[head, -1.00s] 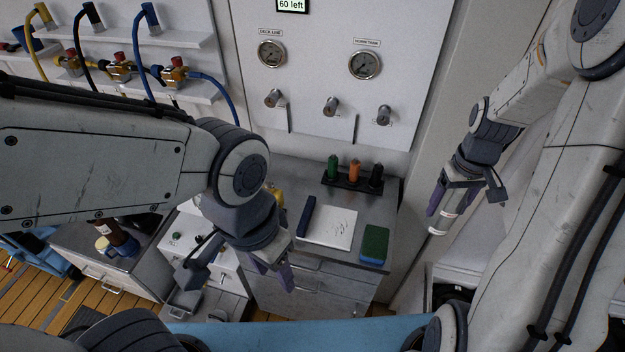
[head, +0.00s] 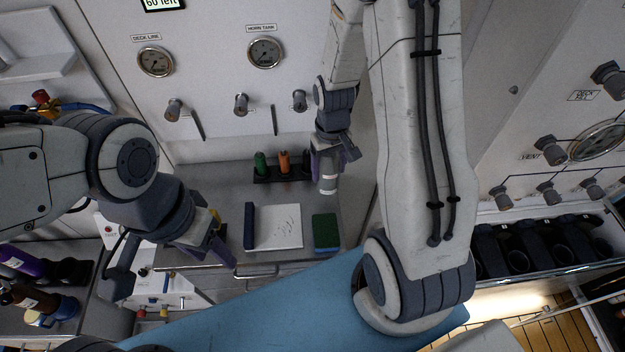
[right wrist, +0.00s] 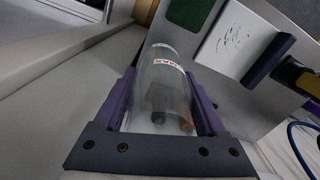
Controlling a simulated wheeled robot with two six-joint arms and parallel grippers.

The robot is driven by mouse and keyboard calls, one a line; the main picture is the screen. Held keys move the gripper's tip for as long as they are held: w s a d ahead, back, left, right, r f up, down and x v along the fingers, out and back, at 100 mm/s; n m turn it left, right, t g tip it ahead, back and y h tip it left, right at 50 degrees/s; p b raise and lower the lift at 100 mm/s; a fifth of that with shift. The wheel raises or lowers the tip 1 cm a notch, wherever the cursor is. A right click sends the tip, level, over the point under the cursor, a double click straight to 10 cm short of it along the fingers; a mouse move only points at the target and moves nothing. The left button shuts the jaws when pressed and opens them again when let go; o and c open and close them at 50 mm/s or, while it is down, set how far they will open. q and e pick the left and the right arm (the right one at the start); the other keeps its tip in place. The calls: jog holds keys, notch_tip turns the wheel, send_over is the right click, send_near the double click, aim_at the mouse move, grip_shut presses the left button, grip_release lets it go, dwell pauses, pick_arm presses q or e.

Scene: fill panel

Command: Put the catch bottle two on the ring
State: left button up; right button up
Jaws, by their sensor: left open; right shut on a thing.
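The catch bottle is a clear bottle with a red-and-white label. In the head view its pale lower end (head: 328,186) hangs below my right gripper (head: 327,165). In the right wrist view the clear bottle (right wrist: 162,90) lies between the purple fingers of the right gripper (right wrist: 160,102), which is shut on it. My left gripper (head: 172,262) is open and apart from the bottle, at the lower left. I cannot make out a ring for certain in either view.
A counter holds a black rack with green (head: 260,162) and orange (head: 284,161) bottles, an open notebook (head: 275,227) and a green pad (head: 326,232). A gauge panel (head: 215,100) stands behind. At right are valves (head: 545,190) above a row of dark round holders (head: 518,260).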

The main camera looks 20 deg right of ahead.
jog(key=a+f, duration=0.1)
jog(key=a+f+p, duration=0.1)
jog(key=f, duration=0.1)
jog(key=a+f+p, duration=0.1)
jog(key=f, duration=0.1)
jog(key=shift+w+a+f, duration=0.2)
jog(key=shift+w, duration=0.1)
jog(key=shift+f, duration=0.35)
jog(key=shift+f, duration=0.1)
jog(key=o, duration=1.3)
